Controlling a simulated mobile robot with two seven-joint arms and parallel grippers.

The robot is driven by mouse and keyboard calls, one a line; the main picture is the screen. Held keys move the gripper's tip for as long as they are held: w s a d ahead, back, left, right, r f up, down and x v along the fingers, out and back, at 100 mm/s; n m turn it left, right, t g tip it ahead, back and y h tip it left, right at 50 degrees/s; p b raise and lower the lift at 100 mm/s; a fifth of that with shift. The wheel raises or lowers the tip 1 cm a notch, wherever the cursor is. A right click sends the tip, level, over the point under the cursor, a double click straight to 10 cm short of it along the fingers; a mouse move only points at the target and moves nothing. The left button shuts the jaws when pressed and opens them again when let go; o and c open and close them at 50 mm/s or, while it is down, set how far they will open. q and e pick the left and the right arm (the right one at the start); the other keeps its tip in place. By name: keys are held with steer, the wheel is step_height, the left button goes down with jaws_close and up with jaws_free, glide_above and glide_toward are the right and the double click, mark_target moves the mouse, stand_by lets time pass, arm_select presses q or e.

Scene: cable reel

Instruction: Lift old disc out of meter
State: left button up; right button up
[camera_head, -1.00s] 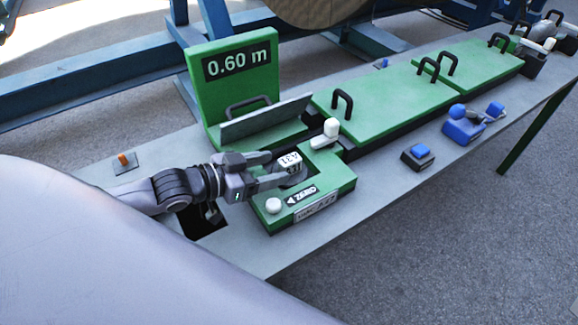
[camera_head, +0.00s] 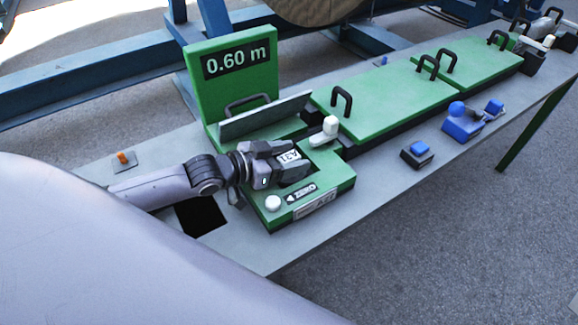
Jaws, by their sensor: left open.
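The green meter (camera_head: 331,187) stands on the grey bench, with a raised green panel (camera_head: 206,84) reading 0.60 m behind it. A disc with a pale label reading A31 (camera_head: 292,156) shows at the meter's top. My left gripper (camera_head: 297,163) is open at the disc, with one finger on the far side and one on the near side of the label. The fingers hide most of the disc, and I cannot tell whether they touch it. My right gripper is not in view.
A white knob (camera_head: 330,127) stands close to the right of the gripper, and a grey flap (camera_head: 265,117) close behind. A square dark opening (camera_head: 202,214) lies in the bench at left. Green covers with black handles (camera_head: 385,105) run off to the right.

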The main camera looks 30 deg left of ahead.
arm_select(q)
steer(key=c, duration=0.9)
jaws_close()
steer(key=shift+r, duration=0.15)
